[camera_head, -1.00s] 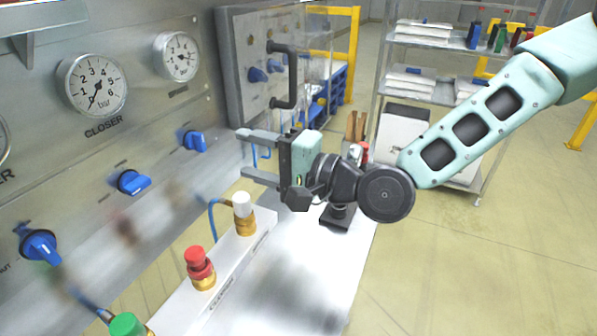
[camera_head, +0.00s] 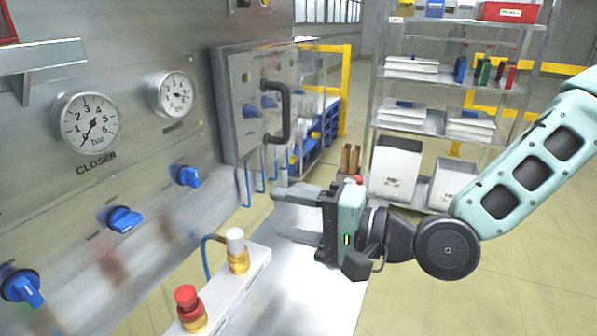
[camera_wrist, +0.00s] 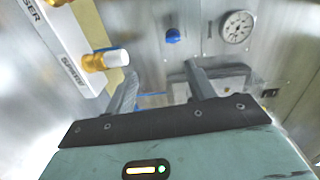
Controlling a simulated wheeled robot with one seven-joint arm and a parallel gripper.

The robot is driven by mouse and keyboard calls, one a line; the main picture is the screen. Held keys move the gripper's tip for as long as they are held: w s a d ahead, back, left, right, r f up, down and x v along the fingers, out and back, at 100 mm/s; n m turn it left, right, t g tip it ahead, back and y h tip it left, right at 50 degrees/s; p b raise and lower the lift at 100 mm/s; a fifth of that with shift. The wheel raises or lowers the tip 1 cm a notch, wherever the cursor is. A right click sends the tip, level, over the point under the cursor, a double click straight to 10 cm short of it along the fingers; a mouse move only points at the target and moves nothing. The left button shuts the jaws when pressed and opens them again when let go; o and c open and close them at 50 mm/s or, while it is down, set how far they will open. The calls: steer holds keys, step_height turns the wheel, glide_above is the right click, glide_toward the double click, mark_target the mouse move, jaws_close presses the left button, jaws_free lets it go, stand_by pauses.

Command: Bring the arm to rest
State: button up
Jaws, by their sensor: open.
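My gripper (camera_head: 297,216) is open and empty in the head view, held above the metal bench (camera_head: 309,292) with its fingers pointing left toward the panel. My arm (camera_head: 520,175) comes in from the right, bent at the dark wrist joint. In the wrist view, my two fingers (camera_wrist: 162,88) stand apart with nothing between them. The white-capped brass fitting (camera_head: 237,250) stands on the bench to the lower left of my gripper, apart from it. It also shows in the wrist view (camera_wrist: 112,60).
The steel panel (camera_head: 150,130) on the left carries gauges (camera_head: 90,122) and blue knobs (camera_head: 187,176). A cabinet with a black handle (camera_head: 277,112) stands behind the gripper. A red-capped fitting (camera_head: 190,305) is nearer. A shelf rack (camera_head: 450,85) stands behind right; floor at right is clear.

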steer(key=s+d+f+n+g+h, duration=0.1)
steer(key=s+f+n+h, duration=0.1)
steer(key=f+h, duration=0.1)
steer(key=s+d+f+n+g+h, duration=0.1)
steer(key=s+d+f+n+h, duration=0.1)
steer(key=f+h, duration=0.1)
steer(key=s+d+f+n+g+h, duration=0.1)
steer(key=s+f+n+h, duration=0.1)
steer(key=f, duration=0.3)
steer(key=shift+s+d+f+n+g+h, duration=0.2)
steer(key=shift+d+n+g+h, duration=0.2)
steer(key=shift+n, duration=0.2)
steer(key=s+d+r+n+g+h, duration=0.2)
steer(key=s+d+r+n+h, duration=0.2)
steer(key=s+d, duration=0.5)
step_height(320, 180, up, 2)
steer(key=d+h, duration=0.2)
steer(key=shift+s+d+r+h, duration=0.2)
steer(key=shift+s+d+h, duration=0.05)
steer(key=shift+s+h, duration=0.05)
